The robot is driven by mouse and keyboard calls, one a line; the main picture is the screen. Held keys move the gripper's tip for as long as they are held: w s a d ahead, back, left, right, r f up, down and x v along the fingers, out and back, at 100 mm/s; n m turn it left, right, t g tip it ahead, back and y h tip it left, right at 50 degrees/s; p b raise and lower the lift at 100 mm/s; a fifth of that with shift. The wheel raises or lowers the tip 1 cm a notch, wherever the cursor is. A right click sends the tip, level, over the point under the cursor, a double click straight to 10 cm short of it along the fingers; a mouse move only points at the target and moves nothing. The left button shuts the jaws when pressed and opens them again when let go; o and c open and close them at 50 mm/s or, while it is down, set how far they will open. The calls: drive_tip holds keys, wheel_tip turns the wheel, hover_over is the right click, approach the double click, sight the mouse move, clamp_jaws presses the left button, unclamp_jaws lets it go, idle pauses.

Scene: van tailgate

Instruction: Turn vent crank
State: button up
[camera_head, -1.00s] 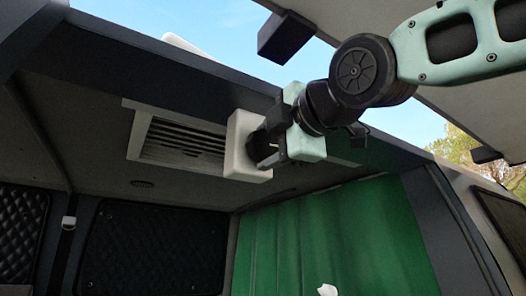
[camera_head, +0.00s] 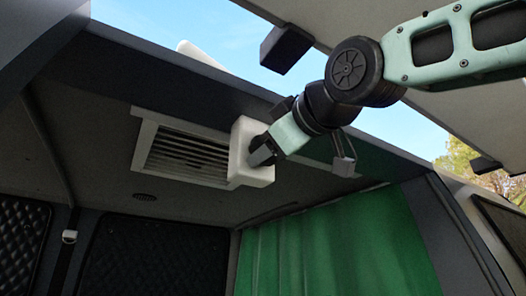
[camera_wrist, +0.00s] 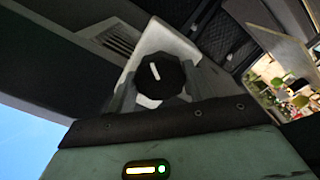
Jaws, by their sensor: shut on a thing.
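The vent crank shows in the wrist view as a black, many-sided knob (camera_wrist: 161,76) with a short white mark on its face. It sits on a white housing (camera_wrist: 165,38), which also shows in the head view (camera_head: 243,165) under the van's roof edge. My gripper (camera_head: 262,153) reaches the housing from the right and is shut on the knob, with the dark fingers against it. In the head view the fingers mostly hide the knob. My gripper is rolled at a slant. A white-framed slatted vent (camera_head: 186,153) lies just left of the housing.
A dark roof beam (camera_head: 200,92) runs close above the gripper. A dark block (camera_head: 285,48) hangs from the raised tailgate. A green curtain (camera_head: 335,245) hangs below right. A white panel (camera_head: 205,57) stands up above the roof. Space below the gripper is clear.

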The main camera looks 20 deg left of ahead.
drive_tip(key=shift+a+f+m, duration=0.15)
drive_tip(key=shift+f+m, duration=0.25)
drive_tip(key=shift+f, duration=0.05)
idle(1.1)
drive_tip(key=o, duration=1)
drive_tip(key=shift+s, duration=0.15)
drive_tip(key=shift+r, duration=0.2)
drive_tip(key=shift+d, duration=0.2)
drive_tip(key=shift+b+v, duration=3.75)
drive_tip(key=shift+v, duration=4.8)
drive_tip(key=shift+r, duration=0.15)
drive_tip(key=shift+c, duration=0.2)
